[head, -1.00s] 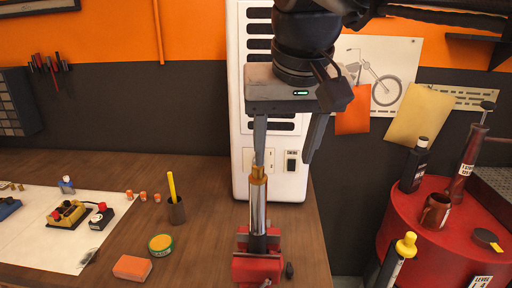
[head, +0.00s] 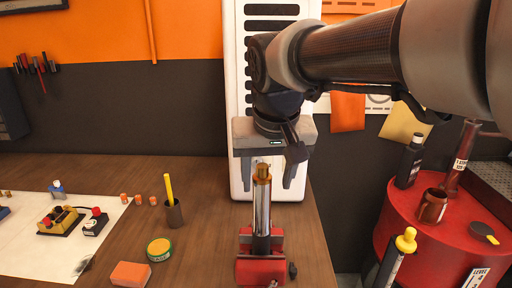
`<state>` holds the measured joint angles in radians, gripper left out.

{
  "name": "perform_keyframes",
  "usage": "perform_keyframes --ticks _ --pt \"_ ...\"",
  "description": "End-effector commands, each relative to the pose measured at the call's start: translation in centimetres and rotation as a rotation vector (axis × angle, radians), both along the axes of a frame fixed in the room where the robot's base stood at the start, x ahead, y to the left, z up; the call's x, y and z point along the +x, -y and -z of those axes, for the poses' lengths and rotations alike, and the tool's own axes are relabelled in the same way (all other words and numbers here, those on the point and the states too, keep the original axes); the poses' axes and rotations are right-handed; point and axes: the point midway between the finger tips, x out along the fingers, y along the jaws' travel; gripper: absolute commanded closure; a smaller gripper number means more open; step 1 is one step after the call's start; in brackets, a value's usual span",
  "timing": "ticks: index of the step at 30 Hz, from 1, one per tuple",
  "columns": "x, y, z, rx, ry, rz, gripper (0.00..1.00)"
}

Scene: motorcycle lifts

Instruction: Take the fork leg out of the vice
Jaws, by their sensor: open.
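The fork leg (head: 262,215) stands upright in the red vice (head: 261,268) near the right end of the wooden bench. It has a brass-coloured top, a shiny chrome tube and a dark lower part between the jaws. My gripper (head: 268,186) points down, open, with its fingers to the left and right of the fork leg's top in the picture. The fork leg's top shows in front of the gripper, and I cannot tell whether it lies between the fingers or nearer to me. No contact is visible.
A white cabinet (head: 233,100) stands behind the gripper. An orange block (head: 130,274), a round tin (head: 159,249) and a cup with a yellow pencil (head: 174,213) stand left of the vice. A red drum (head: 390,222) with bottles is to the right.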

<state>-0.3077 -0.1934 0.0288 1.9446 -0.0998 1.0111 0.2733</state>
Motion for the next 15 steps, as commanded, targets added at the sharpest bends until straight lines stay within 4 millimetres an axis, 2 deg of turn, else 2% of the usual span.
perform_keyframes --ticks 5,12,15 --pt "0.4 -0.2 1.0 0.000 -0.001 0.000 0.47" --pt "1.7 -0.9 4.3 -0.001 -0.004 0.000 0.47" --pt "2.1 -0.9 5.0 0.000 0.000 0.000 0.47"
